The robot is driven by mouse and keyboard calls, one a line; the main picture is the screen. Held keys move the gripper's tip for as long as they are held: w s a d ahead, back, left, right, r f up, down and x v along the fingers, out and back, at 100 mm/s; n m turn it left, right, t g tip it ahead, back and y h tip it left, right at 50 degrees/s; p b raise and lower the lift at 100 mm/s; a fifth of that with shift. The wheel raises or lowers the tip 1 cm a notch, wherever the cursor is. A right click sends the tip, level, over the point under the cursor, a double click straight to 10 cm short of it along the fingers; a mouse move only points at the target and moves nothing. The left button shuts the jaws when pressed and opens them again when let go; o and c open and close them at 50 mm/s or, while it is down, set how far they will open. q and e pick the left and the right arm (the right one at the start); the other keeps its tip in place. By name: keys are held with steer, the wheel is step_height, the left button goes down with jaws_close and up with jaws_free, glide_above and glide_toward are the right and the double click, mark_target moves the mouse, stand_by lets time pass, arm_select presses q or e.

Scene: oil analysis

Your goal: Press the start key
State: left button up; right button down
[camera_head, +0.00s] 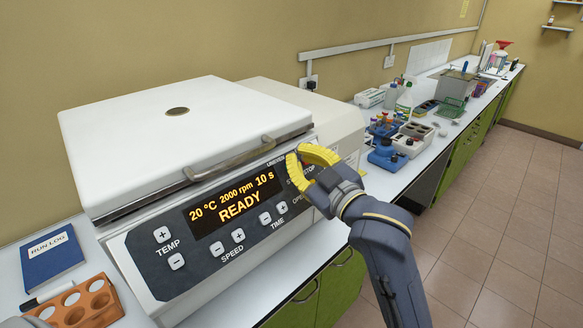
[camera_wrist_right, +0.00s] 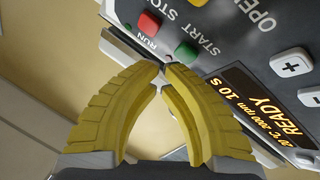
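The centrifuge (camera_head: 185,130) stands on the bench with its white lid closed. Its display (camera_head: 237,203) reads 20 °C, 2000 rpm, 10 s, READY. My right gripper (camera_head: 296,153) is in front of the right end of the control panel and covers the start key in the head view. In the right wrist view, the green start key (camera_wrist_right: 187,53) shows beside the START label, just beyond the fingertips. The yellow fingertips (camera_wrist_right: 160,70) are brought together with nothing between them. Contact with the key cannot be told.
A red stop key (camera_wrist_right: 149,23) sits near the start key. Plus and minus keys (camera_head: 238,236) line the panel's lower part. A blue run log (camera_head: 50,256) and an orange rack (camera_head: 85,305) lie at left. Bottles and racks stand along the bench at right.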

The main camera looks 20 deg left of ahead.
steer(key=shift+w+a+f, duration=0.25)
steer(key=shift+a+f, duration=0.1)
steer(key=shift+a, duration=0.15)
stand_by(1.2)
steer(key=shift+d, duration=0.1)
steer(key=shift+s+d+r, duration=0.25)
steer(key=shift+d+r, duration=0.15)
steer(key=shift+d, duration=0.1)
steer(key=shift+d, duration=0.1)
steer(key=shift+s+d+r, duration=0.3)
steer(key=shift+d+r, duration=0.15)
steer(key=shift+d, duration=0.15)
steer(key=shift+s+d+r, duration=0.35)
steer(key=shift+d+r, duration=0.1)
steer(key=shift+d, duration=0.15)
steer(key=shift+s+d+r, duration=0.3)
steer(key=shift+d+r, duration=0.15)
steer(key=shift+d, duration=0.15)
steer(key=shift+f, duration=0.1)
